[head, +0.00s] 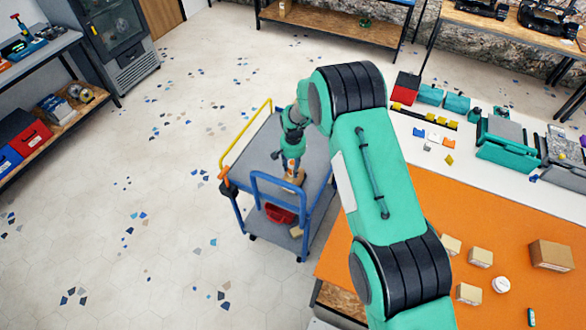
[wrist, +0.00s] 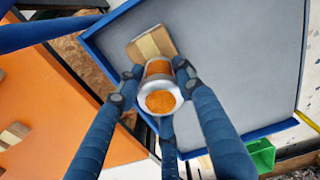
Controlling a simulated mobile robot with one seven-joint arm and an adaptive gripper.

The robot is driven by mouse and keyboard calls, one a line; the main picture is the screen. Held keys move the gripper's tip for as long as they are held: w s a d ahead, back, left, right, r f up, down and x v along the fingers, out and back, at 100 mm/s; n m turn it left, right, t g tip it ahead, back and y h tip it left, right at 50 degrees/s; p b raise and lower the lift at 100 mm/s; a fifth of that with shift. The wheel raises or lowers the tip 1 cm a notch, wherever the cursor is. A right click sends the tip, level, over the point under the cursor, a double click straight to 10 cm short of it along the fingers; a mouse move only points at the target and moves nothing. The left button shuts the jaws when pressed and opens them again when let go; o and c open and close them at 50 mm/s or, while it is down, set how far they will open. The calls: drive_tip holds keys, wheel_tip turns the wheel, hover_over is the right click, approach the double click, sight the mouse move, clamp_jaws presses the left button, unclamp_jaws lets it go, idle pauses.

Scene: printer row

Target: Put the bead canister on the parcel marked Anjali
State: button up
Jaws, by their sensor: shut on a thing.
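My gripper (head: 291,160) is over the top shelf of the blue cart (head: 258,150), pointing down. In the wrist view its fingers are shut around the bead canister (wrist: 159,101), a pale cylinder with an orange end and orange band. The canister also shows as a small orange and white patch in the head view (head: 292,166). A brown parcel with a paler strip (wrist: 148,43) lies on the grey shelf right by the canister and partly behind it. I cannot tell whether the canister touches the parcel. No name can be read on it.
An orange-topped table (head: 400,245) stands right of the cart, with several small parcels, a larger box (head: 551,255) and a white round item (head: 501,285). A red bin (head: 279,213) is on the cart's lower shelf. The blue handle rises at its near end. Floor at left is clear.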

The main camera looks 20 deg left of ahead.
sight(293, 162)
drive_tip(key=shift+f, duration=0.35)
drive_tip(key=shift+f, duration=0.25)
drive_tip(key=o, duration=1.2)
drive_tip(key=shift+r, duration=0.25)
drive_tip(key=shift+r+b, duration=0.9)
drive_tip(key=shift+r, duration=5.05)
